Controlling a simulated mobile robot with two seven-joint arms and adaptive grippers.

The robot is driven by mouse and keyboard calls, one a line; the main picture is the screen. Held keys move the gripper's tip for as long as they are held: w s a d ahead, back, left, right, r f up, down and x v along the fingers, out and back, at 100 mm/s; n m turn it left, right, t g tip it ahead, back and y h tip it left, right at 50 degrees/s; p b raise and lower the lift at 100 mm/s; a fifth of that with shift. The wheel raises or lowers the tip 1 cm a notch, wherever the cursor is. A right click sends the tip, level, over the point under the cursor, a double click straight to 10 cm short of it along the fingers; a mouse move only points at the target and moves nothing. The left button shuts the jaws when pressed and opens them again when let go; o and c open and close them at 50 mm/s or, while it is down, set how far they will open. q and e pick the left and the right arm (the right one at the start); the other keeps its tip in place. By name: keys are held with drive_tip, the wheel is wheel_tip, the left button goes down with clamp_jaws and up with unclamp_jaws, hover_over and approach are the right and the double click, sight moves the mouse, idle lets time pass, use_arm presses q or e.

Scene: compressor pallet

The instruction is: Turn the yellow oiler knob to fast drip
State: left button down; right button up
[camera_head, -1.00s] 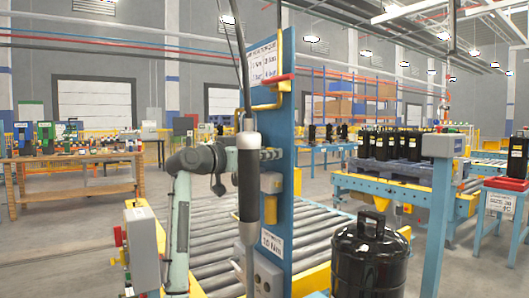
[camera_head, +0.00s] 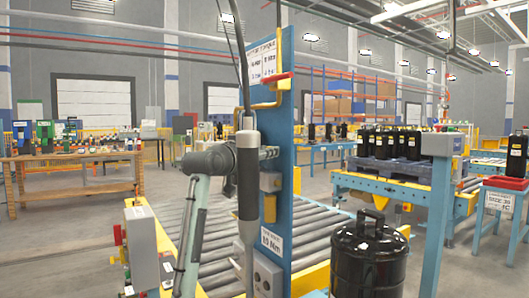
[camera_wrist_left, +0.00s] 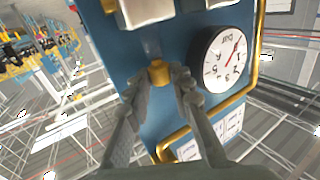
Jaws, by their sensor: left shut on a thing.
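The yellow oiler knob (camera_wrist_left: 158,73) is a small yellow cylinder on the blue panel in the left wrist view. My left gripper (camera_wrist_left: 166,80) has its fingertips on both sides of the knob and is shut on it. In the head view my left gripper (camera_head: 268,153) reaches the blue panel (camera_head: 284,140) from the left, partly hidden behind a hanging tool. I cannot make out the knob in the head view. My right gripper is not in view.
A round white pressure gauge (camera_wrist_left: 222,60) sits right beside the fingers, with a yellow pipe (camera_wrist_left: 256,60) around it. The hanging black-and-grey tool (camera_head: 248,178) is in front of my wrist. A black tank (camera_head: 368,255) stands at the right. A roller conveyor (camera_head: 325,222) runs behind the panel.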

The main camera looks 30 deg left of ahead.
use_arm(q)
drive_tip(key=shift+n+y, duration=0.3)
drive_tip(key=shift+y, duration=0.2)
drive_tip(key=c, duration=1.3)
unclamp_jaws()
drive_tip(key=shift+s, duration=0.1)
drive_tip(key=s, duration=0.4)
drive_tip(key=s+d, duration=0.1)
drive_tip(key=s, duration=0.6)
drive_tip(key=shift+s+d, duration=0.35)
drive_tip(key=shift+s, duration=0.05)
